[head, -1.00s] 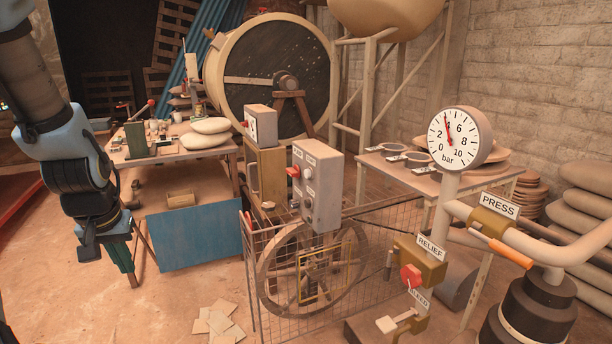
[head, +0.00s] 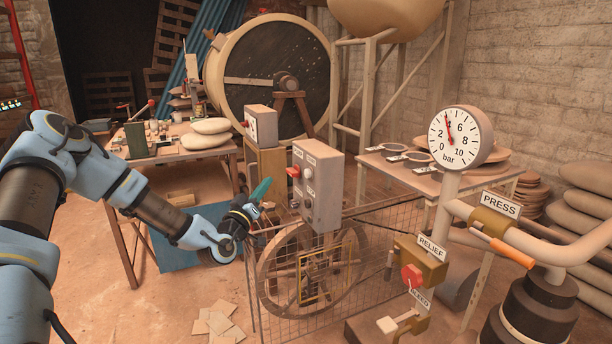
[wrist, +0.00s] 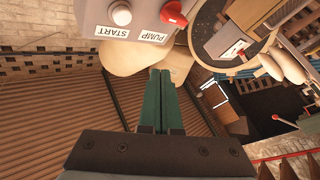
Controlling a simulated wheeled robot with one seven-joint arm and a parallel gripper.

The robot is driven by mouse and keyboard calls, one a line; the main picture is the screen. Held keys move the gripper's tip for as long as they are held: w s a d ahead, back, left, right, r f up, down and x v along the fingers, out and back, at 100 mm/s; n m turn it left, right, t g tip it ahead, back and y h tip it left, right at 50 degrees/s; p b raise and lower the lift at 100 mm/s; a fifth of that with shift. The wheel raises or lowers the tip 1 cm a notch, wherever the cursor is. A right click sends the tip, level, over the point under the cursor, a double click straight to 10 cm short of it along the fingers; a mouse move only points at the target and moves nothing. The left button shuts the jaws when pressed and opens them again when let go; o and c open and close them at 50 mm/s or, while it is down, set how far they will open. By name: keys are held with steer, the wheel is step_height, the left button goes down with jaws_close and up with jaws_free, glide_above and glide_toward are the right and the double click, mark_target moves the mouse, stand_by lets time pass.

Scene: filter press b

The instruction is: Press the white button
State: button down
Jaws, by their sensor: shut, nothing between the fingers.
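A grey control box (head: 326,188) stands in the middle of the head view. On its front are a red knob (head: 293,171), a white button (head: 308,173) to the right of it, and darker round controls below. In the wrist view the white button (wrist: 120,13) shows at the top by an upside-down START label (wrist: 113,32), with the red knob (wrist: 173,14) by the PUMP label. My gripper (head: 262,188) has green fingers and is just left of the box, apart from it. In the wrist view its fingertips (wrist: 160,74) are together and empty, below the labels.
A wire mesh guard (head: 325,285) with a large wheel stands below the box. A gauge (head: 460,139) and pipes labelled PRESS and RELIEF are at the right. A cluttered workbench (head: 165,156) is at the left. Loose tiles (head: 218,322) lie on the floor.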

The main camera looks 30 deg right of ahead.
mark_target(308, 174)
steer(key=shift+d, duration=0.15)
steer(key=s+d, duration=0.1)
steer(key=d, duration=0.7)
steer(key=shift+d+b, duration=0.25)
steer(key=shift+b, duration=0.05)
stand_by(2.1)
steer(key=shift+s+d+b, duration=0.1)
steer(key=shift+d+b, duration=0.2)
steer(key=shift+d, duration=0.1)
steer(key=shift+d, duration=0.5)
stand_by(0.7)
steer(key=shift+a, duration=0.15)
steer(key=shift+a+b, duration=0.35)
steer(key=shift+a, duration=0.4)
